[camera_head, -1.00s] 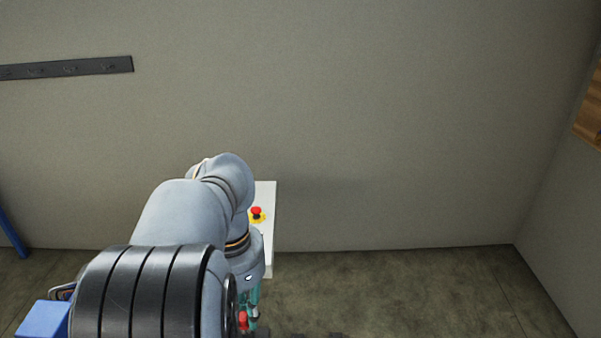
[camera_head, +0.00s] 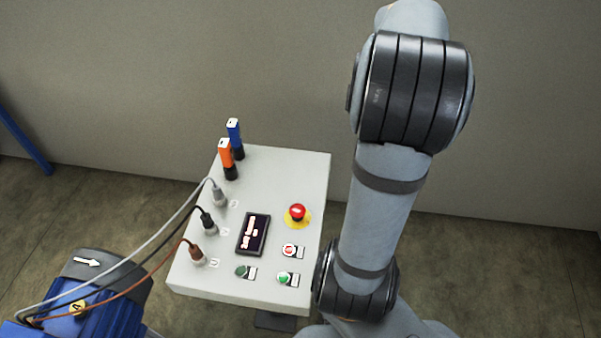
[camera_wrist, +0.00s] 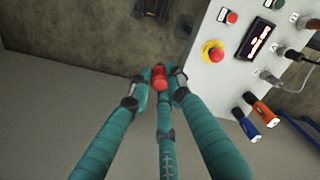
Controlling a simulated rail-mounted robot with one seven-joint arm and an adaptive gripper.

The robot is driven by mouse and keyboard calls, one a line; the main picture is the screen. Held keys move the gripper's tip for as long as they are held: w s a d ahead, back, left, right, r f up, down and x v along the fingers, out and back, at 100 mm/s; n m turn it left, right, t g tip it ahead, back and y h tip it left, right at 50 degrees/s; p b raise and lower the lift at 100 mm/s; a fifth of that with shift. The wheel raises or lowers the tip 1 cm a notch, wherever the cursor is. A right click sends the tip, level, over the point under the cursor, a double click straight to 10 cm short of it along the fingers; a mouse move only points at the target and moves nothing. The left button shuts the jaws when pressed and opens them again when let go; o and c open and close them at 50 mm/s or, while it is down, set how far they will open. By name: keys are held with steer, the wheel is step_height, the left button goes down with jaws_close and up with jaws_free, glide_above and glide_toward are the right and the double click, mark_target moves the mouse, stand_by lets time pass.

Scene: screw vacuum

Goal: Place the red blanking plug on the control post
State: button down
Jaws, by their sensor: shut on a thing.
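The red blanking plug (camera_wrist: 158,75) is between the fingertips of my gripper (camera_wrist: 160,84) in the wrist view. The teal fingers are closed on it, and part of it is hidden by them. The control post (camera_head: 290,165) is a pale panel at the middle of the head view; my arm passes along its right side, and the gripper itself is out of that view. In the wrist view the post (camera_wrist: 225,85) shows upside down at the upper right, apart from the plug.
The post carries a red emergency stop (camera_head: 297,212), a display (camera_head: 253,234), small buttons, three cable plugs, and upright orange (camera_head: 226,152) and blue (camera_head: 235,133) handles. Cables run to a blue machine (camera_head: 110,318) at lower left. Floor is open right of the post.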

steer(key=w+a+f+n+b, duration=0.1)
steer(key=w+a+f+n, duration=0.3)
steer(key=w+a+n, duration=0.1)
steer(key=w+a+f+n+b, duration=0.1)
steer(key=w+a+f+n, duration=0.3)
steer(key=w+a+n, duration=0.1)
steer(key=w+a+f+n, duration=0.5)
steer(key=a+n, duration=0.1)
steer(key=shift+a+n+b, duration=0.1)
steer(key=shift+n+b, duration=0.3)
steer(key=shift+f, duration=2.1)
steer(key=shift+s, duration=0.1)
steer(key=shift+f, duration=0.2)
steer(key=c, duration=1.6)
jaws_free()
step_height(320, 180, up, 12)
steer(key=shift+r+p, duration=0.25)
steer(key=shift+p, duration=0.6)
